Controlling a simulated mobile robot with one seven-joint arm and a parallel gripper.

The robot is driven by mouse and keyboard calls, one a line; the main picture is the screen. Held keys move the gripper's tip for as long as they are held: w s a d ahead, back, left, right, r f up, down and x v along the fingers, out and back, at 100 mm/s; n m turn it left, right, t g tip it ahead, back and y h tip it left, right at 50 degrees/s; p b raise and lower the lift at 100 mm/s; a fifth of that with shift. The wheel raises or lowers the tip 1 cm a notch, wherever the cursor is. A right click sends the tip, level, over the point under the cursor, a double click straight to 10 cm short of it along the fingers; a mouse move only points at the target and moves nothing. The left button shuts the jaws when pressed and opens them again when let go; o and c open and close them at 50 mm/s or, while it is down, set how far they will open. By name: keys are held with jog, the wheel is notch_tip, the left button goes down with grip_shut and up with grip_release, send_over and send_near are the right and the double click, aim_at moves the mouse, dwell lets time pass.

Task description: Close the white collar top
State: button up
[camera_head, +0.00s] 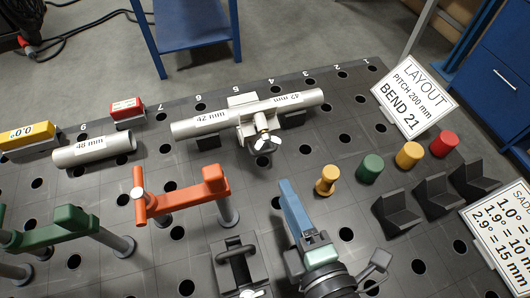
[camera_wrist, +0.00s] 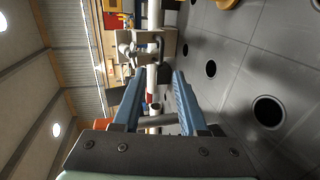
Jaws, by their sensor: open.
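The white collar (camera_head: 246,112) sits around the middle of a light grey pipe (camera_head: 195,127) labelled 42 mm. A pale upper piece (camera_head: 241,99) shows on its far side, and a bolt with a star knob (camera_head: 266,143) stands at its near side. I cannot tell how far the top is open. In the wrist view the collar (camera_wrist: 140,48) appears beyond the fingertips. My gripper (camera_head: 287,188) is on the near side of the collar, apart from it. In the wrist view my gripper (camera_wrist: 158,82) has its two blue fingers spread, with nothing held between them.
An orange clamp (camera_head: 185,194) stands left of my gripper, and a green one (camera_head: 50,230) farther left. Yellow (camera_head: 326,180), green (camera_head: 370,168) and other pegs stand right, near black angle blocks (camera_head: 397,214). A loose 48 mm pipe (camera_head: 94,149) lies left on the holed table (camera_head: 300,160).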

aim_at(265, 152)
jog(key=p+x, duration=0.3)
jog(key=x, duration=0.8)
jog(key=shift+w+a+f+p, duration=0.15)
jog(key=shift+w+p, duration=0.15)
jog(key=shift+w+a+f, duration=0.2)
jog(key=shift+w+f, duration=0.05)
jog(key=shift+w, duration=0.35)
jog(key=shift+c, duration=0.2)
grip_shut()
dwell(0.3)
